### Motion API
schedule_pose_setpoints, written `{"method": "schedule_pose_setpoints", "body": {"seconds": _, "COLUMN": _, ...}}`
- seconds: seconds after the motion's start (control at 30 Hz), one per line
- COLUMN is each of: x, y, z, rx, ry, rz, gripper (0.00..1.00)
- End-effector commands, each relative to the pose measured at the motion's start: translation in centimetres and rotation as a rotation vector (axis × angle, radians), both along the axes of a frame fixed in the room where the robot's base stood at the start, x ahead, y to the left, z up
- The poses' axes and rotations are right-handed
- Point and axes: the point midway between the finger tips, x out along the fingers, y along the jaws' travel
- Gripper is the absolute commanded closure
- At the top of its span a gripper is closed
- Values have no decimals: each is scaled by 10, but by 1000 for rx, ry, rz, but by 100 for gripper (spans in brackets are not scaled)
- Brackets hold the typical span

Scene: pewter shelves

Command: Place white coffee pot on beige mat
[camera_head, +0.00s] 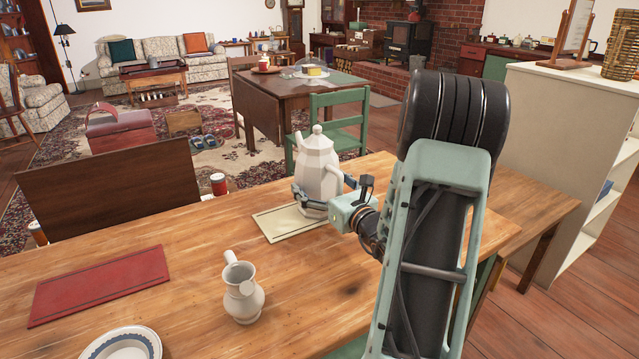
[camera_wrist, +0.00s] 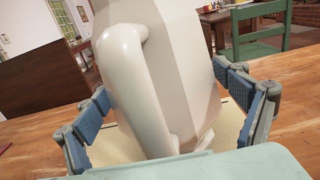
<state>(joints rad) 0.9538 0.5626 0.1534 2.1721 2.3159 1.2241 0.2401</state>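The white coffee pot (camera_head: 318,168) is faceted, with a lid and knob, and stands upright over the beige mat (camera_head: 270,226). Its base appears to rest on the mat, though my gripper partly hides the contact. My gripper (camera_head: 318,196) reaches in from the right, with its fingers around the pot's lower body. The pot's handle faces the wrist camera. The mat also shows around the base (camera_wrist: 228,128).
A small white pitcher (camera_head: 244,295) stands in front of the mat to the left. A red mat (camera_head: 100,284) and a blue-rimmed plate (camera_head: 122,345) are at the left.

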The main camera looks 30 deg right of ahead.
Motion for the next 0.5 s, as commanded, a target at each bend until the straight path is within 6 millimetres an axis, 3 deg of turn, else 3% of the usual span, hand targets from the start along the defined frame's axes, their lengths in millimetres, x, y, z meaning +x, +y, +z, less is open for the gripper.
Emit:
{"method": "schedule_pose_setpoints", "body": {"seconds": 0.43, "x": -1, "y": 0, "z": 5, "rx": 0, "ry": 0, "rz": 0, "gripper": 0}}
{"method": "schedule_pose_setpoints", "body": {"seconds": 0.5, "x": -10, "y": 0, "z": 4, "rx": 1, "ry": 1, "rz": -2, "gripper": 0}}
